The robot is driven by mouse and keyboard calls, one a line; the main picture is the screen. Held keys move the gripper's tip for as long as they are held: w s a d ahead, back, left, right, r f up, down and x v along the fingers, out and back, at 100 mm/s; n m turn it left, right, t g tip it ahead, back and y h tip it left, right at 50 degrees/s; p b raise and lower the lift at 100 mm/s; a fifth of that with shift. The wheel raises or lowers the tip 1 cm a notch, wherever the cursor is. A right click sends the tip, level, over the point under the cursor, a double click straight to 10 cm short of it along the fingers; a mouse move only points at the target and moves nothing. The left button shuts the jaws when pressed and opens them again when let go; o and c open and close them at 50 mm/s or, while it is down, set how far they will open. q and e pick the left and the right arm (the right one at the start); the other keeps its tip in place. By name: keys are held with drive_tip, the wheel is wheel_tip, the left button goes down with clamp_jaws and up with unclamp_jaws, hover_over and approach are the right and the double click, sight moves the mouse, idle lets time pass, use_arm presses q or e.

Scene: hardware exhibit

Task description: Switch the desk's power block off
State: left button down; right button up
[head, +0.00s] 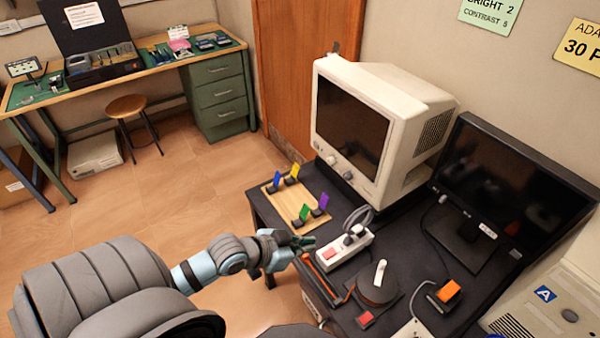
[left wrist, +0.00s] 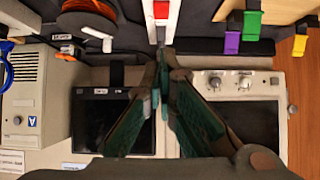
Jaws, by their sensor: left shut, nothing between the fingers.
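My left gripper (head: 309,241) is shut and empty, just left of the block's switch end. In the left wrist view the power block (left wrist: 173,36) runs up from the gripper (left wrist: 164,52), and the red switch (left wrist: 161,9) shows near the top edge, beyond the fingertips. I cannot tell whether the fingers touch the block. My right gripper is not in view.
A wooden board (head: 290,201) with coloured clips lies behind the gripper. A cream CRT monitor (head: 375,125) and a black flat monitor (head: 515,190) stand at the back. A dark reel (head: 378,283) and an orange switch box (head: 446,295) lie to the right.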

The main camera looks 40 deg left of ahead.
use_arm(q)
drive_tip(key=shift+v, duration=1.05)
wheel_tip(320, 180, down, 10)
drive_tip(key=s+a+t+b, duration=0.2)
drive_tip(key=a+t+b, duration=0.1)
drive_tip(key=b, duration=0.6)
drive_tip(key=d+r+t, duration=0.1)
drive_tip(key=d+r+t+h, duration=0.1)
drive_tip(key=r, duration=0.1)
drive_tip(key=d+r+p, duration=0.1)
drive_tip(key=r, duration=0.1)
drive_tip(key=shift+w+t+h, duration=0.15)
drive_tip(key=shift+t+h, duration=0.25)
drive_tip(key=shift+a, duration=0.1)
